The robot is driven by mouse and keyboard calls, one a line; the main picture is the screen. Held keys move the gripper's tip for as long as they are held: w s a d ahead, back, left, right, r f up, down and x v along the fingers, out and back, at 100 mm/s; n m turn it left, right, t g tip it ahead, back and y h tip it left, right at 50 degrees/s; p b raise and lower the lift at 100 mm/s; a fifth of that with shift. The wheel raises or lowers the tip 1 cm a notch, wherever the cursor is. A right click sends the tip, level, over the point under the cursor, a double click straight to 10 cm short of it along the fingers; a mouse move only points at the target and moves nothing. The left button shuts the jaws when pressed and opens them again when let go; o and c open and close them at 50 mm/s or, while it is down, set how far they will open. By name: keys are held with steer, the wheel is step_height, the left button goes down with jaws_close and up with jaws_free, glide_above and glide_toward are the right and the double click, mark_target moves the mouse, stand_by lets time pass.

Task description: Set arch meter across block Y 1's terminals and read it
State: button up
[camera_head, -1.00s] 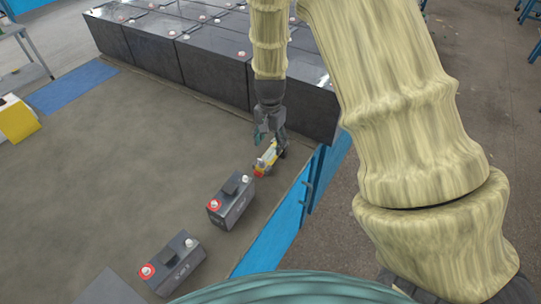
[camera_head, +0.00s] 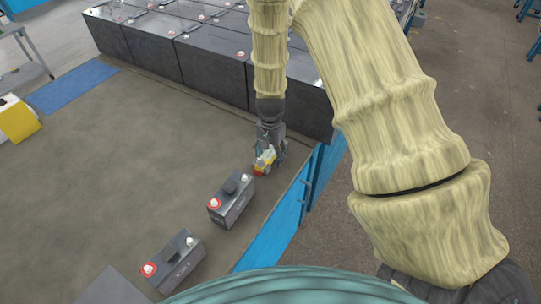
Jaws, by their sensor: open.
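A small yellow, white and red device (camera_head: 264,162), which looks like the arch meter, is on the brown tabletop. My gripper (camera_head: 269,151) points down at it with open fingers on either side, hiding part of it. I cannot tell whether the fingers touch it. A dark battery block (camera_head: 230,200) stands just in front, with a red-ringed terminal and a pale terminal on top. A similar block (camera_head: 176,262) stands nearer, at lower left. I cannot read which one is Y 1.
Rows of large dark batteries (camera_head: 215,72) fill the back of the table. The table's blue side edge (camera_head: 276,232) runs along the right. A yellow and white object (camera_head: 17,120) is at far left. The left middle of the tabletop is clear.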

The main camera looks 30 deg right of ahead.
steer(key=shift+f, duration=0.25)
stand_by(0.5)
steer(key=shift+c, duration=0.4)
steer(key=c, duration=1.3)
steer(key=shift+o, duration=0.2)
steer(key=shift+r, duration=0.2)
